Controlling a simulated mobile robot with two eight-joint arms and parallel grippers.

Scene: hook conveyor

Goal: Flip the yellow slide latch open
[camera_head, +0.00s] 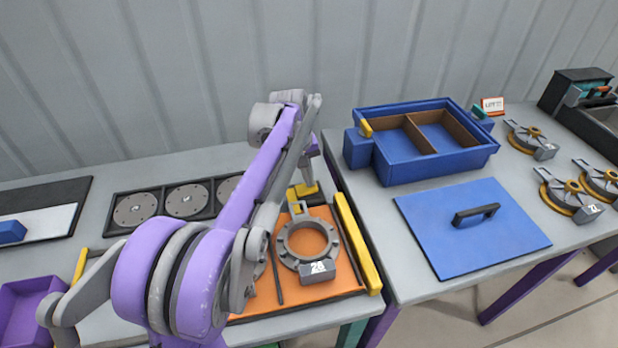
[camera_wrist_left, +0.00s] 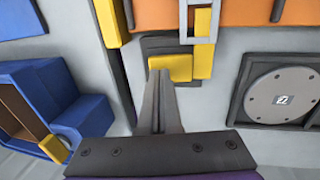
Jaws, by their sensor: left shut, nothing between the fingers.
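The yellow slide latch (camera_head: 302,190) sits at the back edge of the orange board (camera_head: 330,213), behind a grey ring part (camera_head: 306,242) with a label. In the left wrist view the latch (camera_wrist_left: 203,56) shows as yellow pieces beside a pale grey frame. My left gripper (camera_head: 312,181) points down at the latch. Its shut, empty fingers (camera_wrist_left: 160,75) end right at a yellow block of it. I cannot tell whether they touch. My purple arm hides part of the board. My right gripper is not in view.
A yellow bar (camera_head: 358,243) runs along the board's right edge. A dark tray with round grey discs (camera_head: 186,201) lies left. On the right table stand a divided blue bin (camera_head: 430,165), a blue lid (camera_head: 432,243) and several ring parts (camera_head: 529,137). A wall stands behind.

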